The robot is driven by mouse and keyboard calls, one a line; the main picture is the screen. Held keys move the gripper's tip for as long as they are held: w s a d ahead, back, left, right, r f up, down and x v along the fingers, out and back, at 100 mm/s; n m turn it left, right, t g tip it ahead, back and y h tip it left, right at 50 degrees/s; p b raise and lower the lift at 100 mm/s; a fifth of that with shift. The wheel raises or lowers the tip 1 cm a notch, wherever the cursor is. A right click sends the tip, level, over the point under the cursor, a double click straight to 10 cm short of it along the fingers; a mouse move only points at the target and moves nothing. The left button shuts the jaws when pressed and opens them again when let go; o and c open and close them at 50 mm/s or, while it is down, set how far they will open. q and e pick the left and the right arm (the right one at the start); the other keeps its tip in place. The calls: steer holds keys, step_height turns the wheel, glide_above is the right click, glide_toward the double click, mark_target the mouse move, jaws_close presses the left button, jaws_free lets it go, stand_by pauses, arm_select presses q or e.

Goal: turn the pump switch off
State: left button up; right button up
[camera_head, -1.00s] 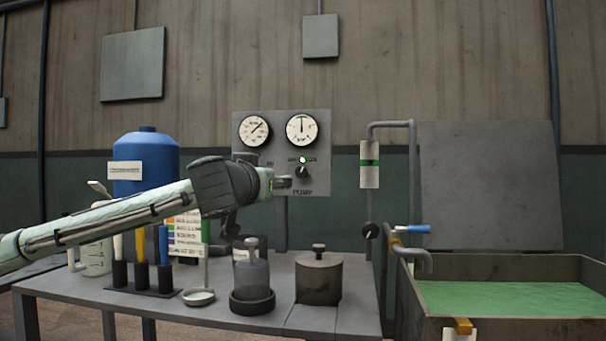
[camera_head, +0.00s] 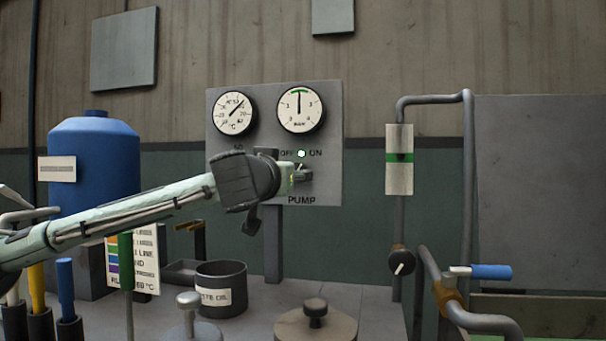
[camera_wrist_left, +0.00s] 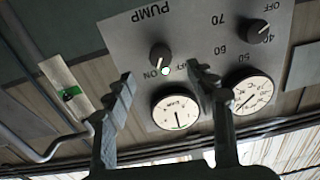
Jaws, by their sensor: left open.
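The pump switch is a dark knob (camera_head: 305,174) on the grey panel (camera_head: 325,135), above the word PUMP and below the OFF and ON marks. A lamp (camera_head: 301,154) between the marks glows green. My left gripper (camera_head: 298,177) is in front of the panel and partly covers the knob in the head view. In the left wrist view, which is upside down, the knob (camera_wrist_left: 160,57) shows between and beyond the open fingers of the left gripper (camera_wrist_left: 160,76). I cannot tell whether they touch it. The knob's exact setting is unclear. My right gripper is not in view.
Two gauges (camera_head: 299,109) sit above the switch. Another knob (camera_wrist_left: 257,30) with a numbered scale is beside it on the panel. A blue tank (camera_head: 105,165) stands at left. Pipes with a blue-handled valve (camera_head: 490,271) are at right.

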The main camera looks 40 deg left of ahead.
arm_select(q)
steer(key=p+x, duration=0.1)
steer(key=x, duration=0.7)
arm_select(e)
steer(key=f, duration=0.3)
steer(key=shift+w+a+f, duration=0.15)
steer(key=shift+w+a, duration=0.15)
arm_select(q)
steer(key=shift+w+r, duration=0.15)
steer(key=shift+c, duration=0.8)
steer(key=c, duration=1)
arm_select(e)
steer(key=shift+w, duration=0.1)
